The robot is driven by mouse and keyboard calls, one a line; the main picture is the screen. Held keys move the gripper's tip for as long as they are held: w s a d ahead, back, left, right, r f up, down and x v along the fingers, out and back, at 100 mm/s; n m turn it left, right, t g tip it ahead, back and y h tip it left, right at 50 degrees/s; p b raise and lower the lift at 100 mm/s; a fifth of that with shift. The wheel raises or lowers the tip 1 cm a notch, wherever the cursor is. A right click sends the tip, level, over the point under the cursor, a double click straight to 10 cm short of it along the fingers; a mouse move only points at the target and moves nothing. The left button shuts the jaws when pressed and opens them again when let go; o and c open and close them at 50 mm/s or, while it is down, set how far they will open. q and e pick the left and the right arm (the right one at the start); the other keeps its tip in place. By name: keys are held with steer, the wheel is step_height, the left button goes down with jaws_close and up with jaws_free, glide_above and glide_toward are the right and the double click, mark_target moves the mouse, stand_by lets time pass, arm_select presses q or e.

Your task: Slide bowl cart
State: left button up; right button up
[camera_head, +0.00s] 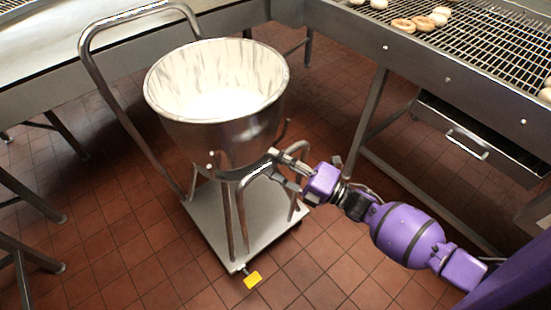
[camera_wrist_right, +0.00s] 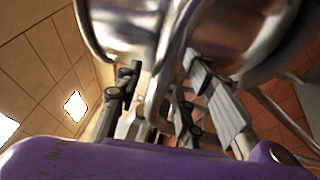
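The bowl cart is a steel bowl (camera_head: 225,125) with a white inside, carried on a wheeled platform (camera_head: 222,212) with bent tube supports and a tall push handle (camera_head: 88,62). The bowl stands upright and holds a pale white content. My right gripper (camera_head: 276,168) is at the right front side of the cart, just below the bowl. Its fingers are spread on either side of a curved metal tube (camera_wrist_right: 158,85) in the right wrist view. Firm contact with the tube does not show. My left gripper is not in view.
A wire-rack table (camera_head: 450,50) with donuts (camera_head: 403,25) and a drawer (camera_head: 480,140) stands to the right. A metal table (camera_head: 50,65) stands at the left and back. Tiled floor in front is clear.

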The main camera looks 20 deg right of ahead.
steer(key=shift+w+a, duration=0.2)
steer(key=shift+w, duration=0.05)
jaws_close()
steer(key=shift+s, duration=0.2)
